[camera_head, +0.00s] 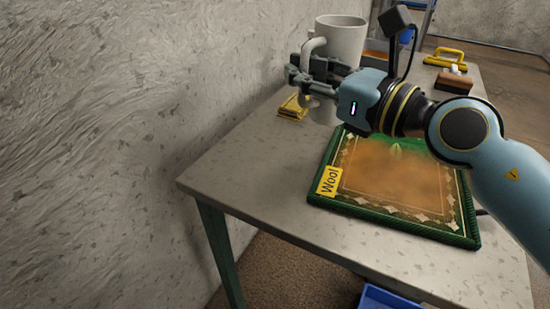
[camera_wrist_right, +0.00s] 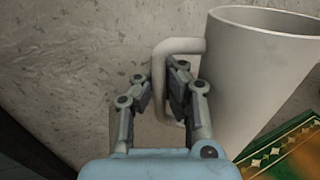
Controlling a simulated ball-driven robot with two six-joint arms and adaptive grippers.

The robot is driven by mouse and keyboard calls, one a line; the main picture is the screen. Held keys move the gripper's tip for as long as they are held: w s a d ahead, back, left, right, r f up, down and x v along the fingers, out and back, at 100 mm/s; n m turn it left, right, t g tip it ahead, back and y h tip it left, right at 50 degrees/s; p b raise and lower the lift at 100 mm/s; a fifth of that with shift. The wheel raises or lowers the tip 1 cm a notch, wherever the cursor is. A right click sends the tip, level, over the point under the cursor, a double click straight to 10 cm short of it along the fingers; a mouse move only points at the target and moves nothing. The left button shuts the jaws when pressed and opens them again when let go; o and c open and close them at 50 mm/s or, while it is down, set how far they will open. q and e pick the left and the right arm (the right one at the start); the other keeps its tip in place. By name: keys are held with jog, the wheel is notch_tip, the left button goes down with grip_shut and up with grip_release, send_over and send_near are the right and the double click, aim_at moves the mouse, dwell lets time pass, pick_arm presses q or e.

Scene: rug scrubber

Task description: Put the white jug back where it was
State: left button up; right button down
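The white jug (camera_head: 345,38) is upright near the wall side of the table, its lower part hidden behind my right arm. In the right wrist view the jug (camera_wrist_right: 262,60) fills the upper right, its handle (camera_wrist_right: 180,46) toward the left. My right gripper (camera_head: 305,72) is at the handle. In the wrist view my right gripper (camera_wrist_right: 160,82) has one finger on each side of the handle's upright bar. I cannot tell whether both fingers press on it, nor whether the jug's base touches the table. My left gripper is not in view.
A green-bordered rug (camera_head: 443,222) with a brown stain and a yellow "Wool" label (camera_head: 328,181) lies on the grey table (camera_head: 250,190). A yellow item (camera_head: 293,107) lies near the wall. A brush (camera_head: 455,80) and yellow-handled tool (camera_head: 444,58) are at the far right. The near left tabletop is clear.

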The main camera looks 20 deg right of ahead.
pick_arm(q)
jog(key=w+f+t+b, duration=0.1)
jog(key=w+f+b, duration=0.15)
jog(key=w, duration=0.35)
pick_arm(e)
jog(key=shift+m+h, duration=0.3)
jog(key=w+a+f+b, duration=0.1)
jog(key=w+a+f, duration=0.1)
jog(key=w+f, duration=0.1)
jog(key=w+a+f+b, duration=0.1)
jog(key=w+a+f, duration=0.2)
jog(key=f, duration=0.2)
jog(key=w+a+f+b, duration=0.2)
jog(key=w+a+f, duration=0.1)
jog(key=f, duration=0.1)
jog(key=shift+w, duration=0.35)
jog(key=c, duration=2)
grip_release()
jog(key=shift+f, duration=0.15)
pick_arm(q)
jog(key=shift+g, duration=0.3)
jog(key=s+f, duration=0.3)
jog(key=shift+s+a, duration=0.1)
pick_arm(e)
jog(key=o, duration=0.5)
